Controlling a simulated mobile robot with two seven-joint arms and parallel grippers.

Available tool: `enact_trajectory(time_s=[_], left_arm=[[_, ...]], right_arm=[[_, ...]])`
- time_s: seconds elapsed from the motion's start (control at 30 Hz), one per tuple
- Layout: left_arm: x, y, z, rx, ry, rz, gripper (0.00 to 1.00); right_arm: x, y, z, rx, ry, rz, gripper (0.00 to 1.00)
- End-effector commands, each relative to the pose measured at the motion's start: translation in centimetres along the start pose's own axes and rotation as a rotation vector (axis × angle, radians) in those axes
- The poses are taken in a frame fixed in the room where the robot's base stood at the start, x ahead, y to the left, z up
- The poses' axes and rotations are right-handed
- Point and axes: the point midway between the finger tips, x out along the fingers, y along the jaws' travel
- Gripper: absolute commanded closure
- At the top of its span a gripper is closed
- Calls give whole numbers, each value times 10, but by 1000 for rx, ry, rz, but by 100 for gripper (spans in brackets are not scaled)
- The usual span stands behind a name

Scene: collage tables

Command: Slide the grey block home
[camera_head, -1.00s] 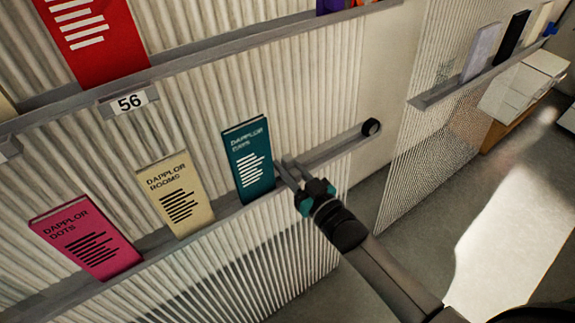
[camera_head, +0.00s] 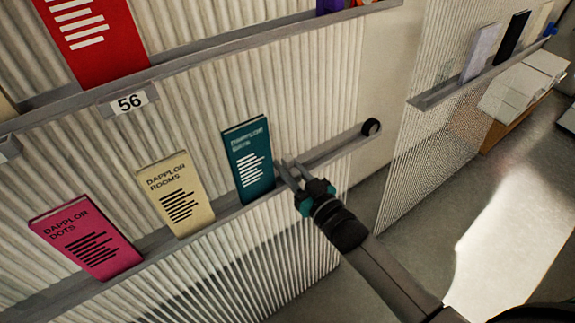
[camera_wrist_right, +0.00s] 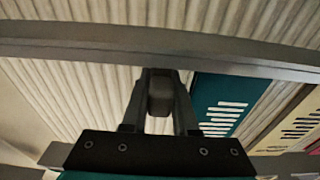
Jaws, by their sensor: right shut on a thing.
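The grey block (camera_wrist_right: 160,95) shows in the right wrist view between the two fingers of my right gripper (camera_wrist_right: 159,80). The gripper is shut on it, just in front of the grey shelf rail (camera_wrist_right: 60,45). In the head view my right gripper (camera_head: 289,170) is at the lower rail (camera_head: 335,150), just right of the teal book (camera_head: 248,160). The block cannot be made out clearly there, behind the fingers. My left gripper is not in view.
A black round end piece (camera_head: 371,127) sits at the rail's right end; the rail between it and my gripper is clear. A cream book (camera_head: 175,194) and a pink book (camera_head: 86,236) stand left of the teal one. A "56" label (camera_head: 130,102) hangs above.

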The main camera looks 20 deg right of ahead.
Motion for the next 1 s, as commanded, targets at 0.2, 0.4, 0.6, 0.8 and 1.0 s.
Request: enact_trajectory(time_s=[0.2, 0.4, 0.6, 0.8, 1.0], left_arm=[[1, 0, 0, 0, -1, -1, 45], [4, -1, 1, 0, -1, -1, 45], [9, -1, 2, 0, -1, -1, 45], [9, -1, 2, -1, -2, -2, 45], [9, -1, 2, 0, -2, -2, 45]], right_arm=[[0, 14, 2, -5, -3, -1, 100], [0, 58, 2, -8, -3, -1, 100], [-1, 87, 3, -4, -4, 0, 100], [-1, 91, 2, 0, -4, 1, 100], [-1, 91, 2, 0, -4, 1, 69]])
